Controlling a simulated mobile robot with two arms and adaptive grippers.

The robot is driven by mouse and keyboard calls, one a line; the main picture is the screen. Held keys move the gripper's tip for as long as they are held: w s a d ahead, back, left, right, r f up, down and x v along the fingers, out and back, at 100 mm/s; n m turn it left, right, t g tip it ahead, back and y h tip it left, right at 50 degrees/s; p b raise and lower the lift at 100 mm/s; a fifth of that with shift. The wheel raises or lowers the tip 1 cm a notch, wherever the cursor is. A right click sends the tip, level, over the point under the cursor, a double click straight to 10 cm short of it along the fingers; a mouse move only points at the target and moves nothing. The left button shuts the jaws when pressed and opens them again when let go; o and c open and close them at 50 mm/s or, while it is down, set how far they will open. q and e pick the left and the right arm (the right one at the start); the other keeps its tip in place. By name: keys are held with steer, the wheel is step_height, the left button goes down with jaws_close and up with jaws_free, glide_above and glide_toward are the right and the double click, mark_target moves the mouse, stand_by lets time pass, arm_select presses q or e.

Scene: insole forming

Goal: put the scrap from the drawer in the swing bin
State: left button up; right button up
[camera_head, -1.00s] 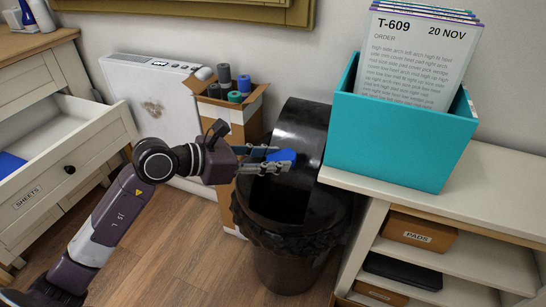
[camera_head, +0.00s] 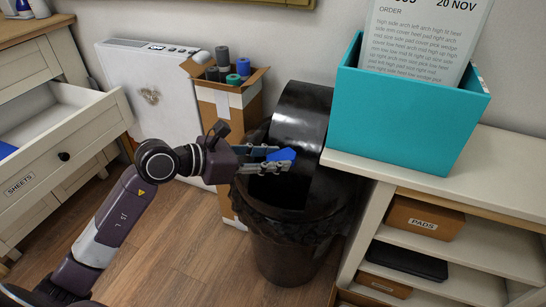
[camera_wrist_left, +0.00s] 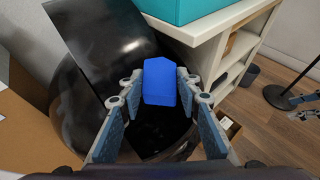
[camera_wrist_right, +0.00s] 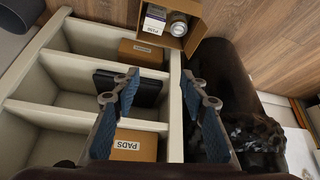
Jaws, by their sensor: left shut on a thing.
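My left gripper (camera_head: 272,162) is shut on a blue scrap (camera_head: 281,155) and holds it over the mouth of the black swing bin (camera_head: 285,255). The scrap also shows between the fingers in the left wrist view (camera_wrist_left: 160,82), with the bin's dark opening below it. The bin's curved lid (camera_head: 302,115) stands tilted up behind the gripper. The open drawer (camera_head: 75,135) labelled SHEETS is at the left, with a blue piece (camera_head: 6,149) partly in view. My right gripper (camera_wrist_right: 160,105) is open and empty in the right wrist view.
A carton of rolls (camera_head: 230,105) stands behind the bin, beside a white panel device (camera_head: 150,90). To the right, a shelf unit (camera_head: 400,175) carries a teal box (camera_head: 400,120). PADS boxes (camera_head: 424,218) sit on its shelves.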

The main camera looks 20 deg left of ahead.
mark_target(292, 211)
arm_select(q)
step_height(292, 211, down, 3)
steer(key=shift+r+b, duration=0.2)
steer(key=shift+b, duration=0.75)
arm_select(e)
steer(key=w+a+r+t+y+b, duration=0.1)
steer(key=w+a+r+t+y, duration=0.15)
steer(key=w+r+t, duration=0.4)
steer(key=w+a+r+t+y+b, duration=0.1)
steer(key=w+a+r+t, duration=0.25)
steer(key=w+r, duration=0.45)
arm_select(q)
step_height(292, 211, down, 7)
steer(key=b, duration=0.3)
steer(key=shift+f+b, duration=0.15)
steer(key=shift+b, duration=0.25)
arm_select(e)
steer(key=s+r+t+y, duration=0.1)
steer(key=s+r+t, duration=0.3)
steer(key=r, duration=0.5)
steer(key=s+r+t+y, duration=0.2)
steer(key=r+t, duration=0.4)
steer(key=r, duration=0.4)
steer(key=shift+s+r+n, duration=0.25)
steer(key=shift+s+n, duration=0.15)
steer(key=shift+s, duration=0.5)
arm_select(q)
steer(key=o, duration=0.8)
steer(key=shift+o, duration=0.2)
steer(key=shift+w+a, duration=0.1)
